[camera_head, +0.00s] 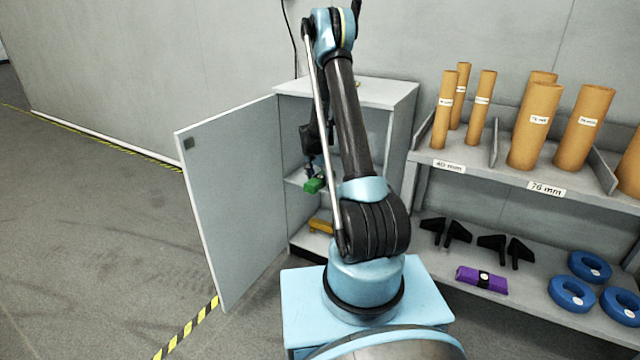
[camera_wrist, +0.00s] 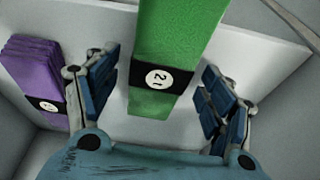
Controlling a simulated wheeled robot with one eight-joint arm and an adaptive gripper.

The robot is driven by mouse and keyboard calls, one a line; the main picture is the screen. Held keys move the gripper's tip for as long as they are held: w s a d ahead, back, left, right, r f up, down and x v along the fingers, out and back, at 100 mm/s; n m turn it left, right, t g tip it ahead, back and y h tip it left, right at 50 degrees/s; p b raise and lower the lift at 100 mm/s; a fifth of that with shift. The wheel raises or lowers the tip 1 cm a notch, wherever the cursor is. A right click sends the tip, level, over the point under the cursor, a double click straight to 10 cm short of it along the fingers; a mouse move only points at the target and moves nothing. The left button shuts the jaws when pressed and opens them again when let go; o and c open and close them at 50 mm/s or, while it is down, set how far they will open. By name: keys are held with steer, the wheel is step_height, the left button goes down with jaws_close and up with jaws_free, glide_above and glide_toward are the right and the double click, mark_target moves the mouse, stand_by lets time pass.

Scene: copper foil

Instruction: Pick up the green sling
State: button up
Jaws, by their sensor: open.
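The green sling (camera_head: 314,185) is a folded bundle on the middle shelf inside the open grey cabinet. In the wrist view the green sling (camera_wrist: 175,60) carries a dark band with a white round label that seems to read 2 t. My gripper (camera_wrist: 160,95) is open, with one blue-padded finger on each side of the sling and gaps between. No grip on it shows. In the head view my gripper (camera_head: 312,168) is inside the cabinet at the sling, partly hidden by my arm.
A purple sling (camera_wrist: 38,75) lies left of my left finger. The cabinet door (camera_head: 235,200) stands open on the left; an orange bundle (camera_head: 321,227) lies on the lower shelf. A rack (camera_head: 520,175) at right holds tubes, black brackets, blue rings and another purple bundle (camera_head: 482,279).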

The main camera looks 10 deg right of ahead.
steer(key=c, duration=1.6)
steer(key=shift+r, duration=0.1)
